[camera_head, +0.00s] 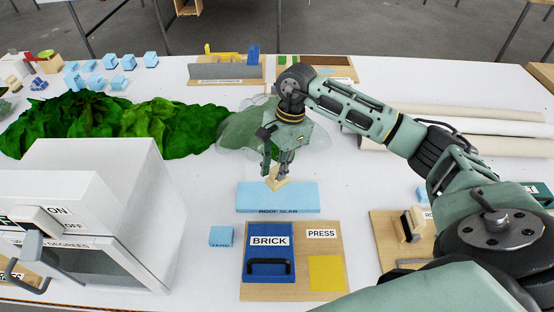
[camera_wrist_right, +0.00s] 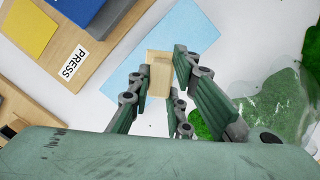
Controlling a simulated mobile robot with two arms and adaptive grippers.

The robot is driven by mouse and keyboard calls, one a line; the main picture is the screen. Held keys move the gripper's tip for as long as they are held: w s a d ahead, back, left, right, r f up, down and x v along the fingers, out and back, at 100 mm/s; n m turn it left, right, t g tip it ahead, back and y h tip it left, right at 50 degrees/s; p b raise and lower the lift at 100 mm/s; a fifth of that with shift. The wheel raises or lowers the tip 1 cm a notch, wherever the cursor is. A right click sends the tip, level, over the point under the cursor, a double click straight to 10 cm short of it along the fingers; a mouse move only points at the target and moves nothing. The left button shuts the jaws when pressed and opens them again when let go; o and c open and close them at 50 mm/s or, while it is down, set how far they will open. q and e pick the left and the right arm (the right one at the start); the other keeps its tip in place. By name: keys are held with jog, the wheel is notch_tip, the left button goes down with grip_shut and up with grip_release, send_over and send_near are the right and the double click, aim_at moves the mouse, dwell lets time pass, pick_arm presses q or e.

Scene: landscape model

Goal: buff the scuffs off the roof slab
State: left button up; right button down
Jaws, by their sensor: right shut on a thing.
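The roof slab (camera_head: 278,198) is a flat light-blue slab with its name on the front face, lying on the white table; it also shows in the wrist view (camera_wrist_right: 185,38). I cannot make out scuffs on it. My right gripper (camera_head: 277,172) is shut on a small tan block (camera_head: 279,184), which shows between the fingers in the wrist view (camera_wrist_right: 159,75). The block is at the slab's far edge in the head view; I cannot tell whether it touches the slab. My left gripper is not in view.
In front of the slab stand a wooden board with a blue BRICK mould (camera_head: 268,268), a yellow pad (camera_head: 326,272) and a small blue block (camera_head: 221,236). A white oven (camera_head: 110,190) is at left, green terrain (camera_head: 120,122) behind it. Rolled tubes (camera_head: 480,128) lie at right.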

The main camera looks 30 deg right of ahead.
jog(key=shift+a+p+v, duration=0.2)
jog(key=shift+p+v, duration=0.2)
jog(key=shift+v, duration=0.65)
jog(key=shift+s, duration=0.1)
